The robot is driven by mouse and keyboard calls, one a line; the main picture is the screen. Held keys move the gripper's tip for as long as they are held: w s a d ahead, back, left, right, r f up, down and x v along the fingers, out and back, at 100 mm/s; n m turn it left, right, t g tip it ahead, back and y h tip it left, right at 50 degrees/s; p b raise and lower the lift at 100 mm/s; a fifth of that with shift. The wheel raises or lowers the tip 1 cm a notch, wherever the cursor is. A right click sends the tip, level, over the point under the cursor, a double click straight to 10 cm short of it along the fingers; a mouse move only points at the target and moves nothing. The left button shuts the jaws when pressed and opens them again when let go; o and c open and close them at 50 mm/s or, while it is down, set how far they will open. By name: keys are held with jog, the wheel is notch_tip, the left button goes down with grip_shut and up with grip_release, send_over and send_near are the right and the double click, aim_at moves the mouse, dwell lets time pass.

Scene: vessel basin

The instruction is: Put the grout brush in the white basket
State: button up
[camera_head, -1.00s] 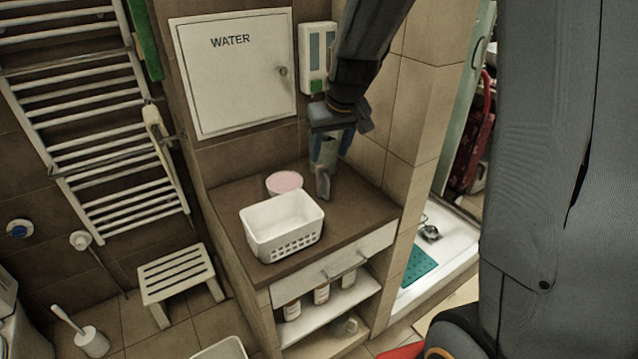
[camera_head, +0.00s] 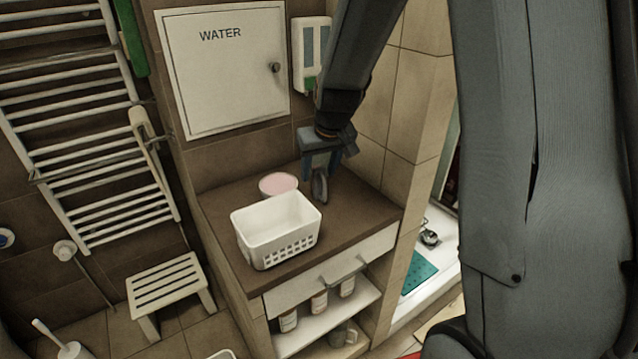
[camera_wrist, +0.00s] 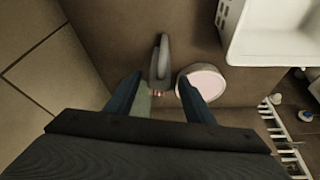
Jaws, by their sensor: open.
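The grout brush (camera_head: 320,186) is a small grey piece on the brown counter, just right of the pink-topped round dish. In the wrist view the brush (camera_wrist: 160,60) points away from me, with small reddish bits at its near end. My gripper (camera_head: 319,170) is above the brush, pointing down. In the wrist view its open fingers (camera_wrist: 160,86) lie to either side of the brush's near end, with nothing held. The white basket (camera_head: 278,232) stands at the counter's front left and looks empty. Its corner shows in the wrist view (camera_wrist: 232,35).
The round dish (camera_head: 278,185) sits behind the basket, close to my right finger in the wrist view (camera_wrist: 205,82). The counter (camera_head: 352,225) is bare right of the basket. A wall with a white cabinet door (camera_head: 225,70) and dispenser (camera_head: 309,55) rises behind.

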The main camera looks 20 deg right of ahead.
aim_at(317, 177)
jog(key=shift+p+x, duration=0.5)
jog(key=shift+x, duration=1.7)
jog(key=shift+w, duration=0.15)
jog(key=shift+r, duration=0.1)
jog(key=c, duration=1.2)
